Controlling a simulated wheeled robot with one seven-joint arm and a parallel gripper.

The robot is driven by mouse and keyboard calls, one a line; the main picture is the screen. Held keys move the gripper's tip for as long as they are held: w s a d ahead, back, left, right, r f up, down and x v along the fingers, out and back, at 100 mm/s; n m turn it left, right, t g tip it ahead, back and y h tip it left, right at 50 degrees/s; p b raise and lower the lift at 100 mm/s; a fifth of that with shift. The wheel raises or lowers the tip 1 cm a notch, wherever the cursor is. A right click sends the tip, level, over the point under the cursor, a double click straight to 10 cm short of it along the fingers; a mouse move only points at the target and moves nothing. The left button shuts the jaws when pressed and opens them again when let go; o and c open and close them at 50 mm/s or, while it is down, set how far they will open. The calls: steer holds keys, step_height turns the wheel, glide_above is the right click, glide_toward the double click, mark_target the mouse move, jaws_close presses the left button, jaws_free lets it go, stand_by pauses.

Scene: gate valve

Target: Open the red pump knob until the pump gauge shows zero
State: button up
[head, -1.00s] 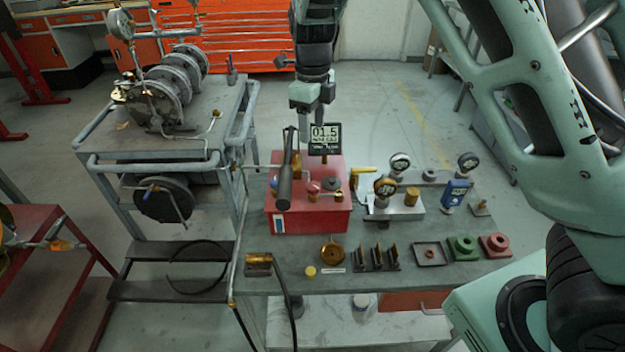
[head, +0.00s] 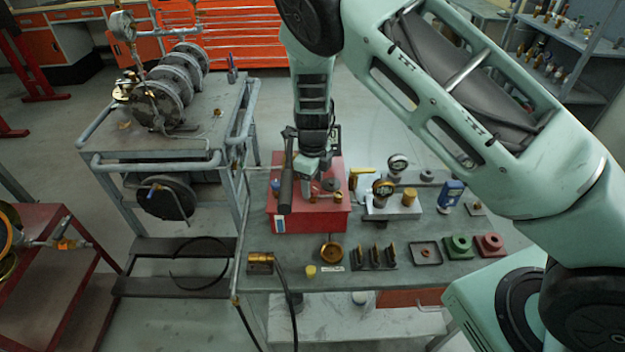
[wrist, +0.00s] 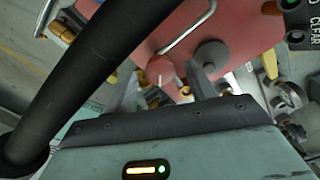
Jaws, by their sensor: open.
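The red pump (head: 330,218) stands on the grey bench with its black lever handle (head: 286,185) raised on its left side. My gripper (head: 308,190) is low over the pump's top, pointing down, and is open. The red knob (wrist: 160,69) shows in the wrist view, just beyond the gripper's dark front edge, beside a round grey cap (wrist: 211,54). Whether the fingers straddle the knob, I cannot tell; in the head view the gripper hides it. The pump gauge (wrist: 297,22) shows only its edge with "CLEAR" in the wrist view; its reading is hidden.
The black lever (wrist: 95,75) crosses the left of the wrist view, close to my gripper. A brass cup (head: 331,252) and small fittings lie in front. A cart (head: 150,160) stands left.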

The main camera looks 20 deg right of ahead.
steer(key=shift+f, duration=0.35)
steer(key=c, duration=1)
steer(key=shift+o, duration=0.2)
steer(key=n+b, duration=0.1)
steer(key=n, duration=0.3)
steer(key=shift+n, duration=0.4)
steer(key=shift+r+n+b, duration=0.1)
steer(key=shift+n+b, duration=0.7)
steer(key=shift+n, duration=1.4)
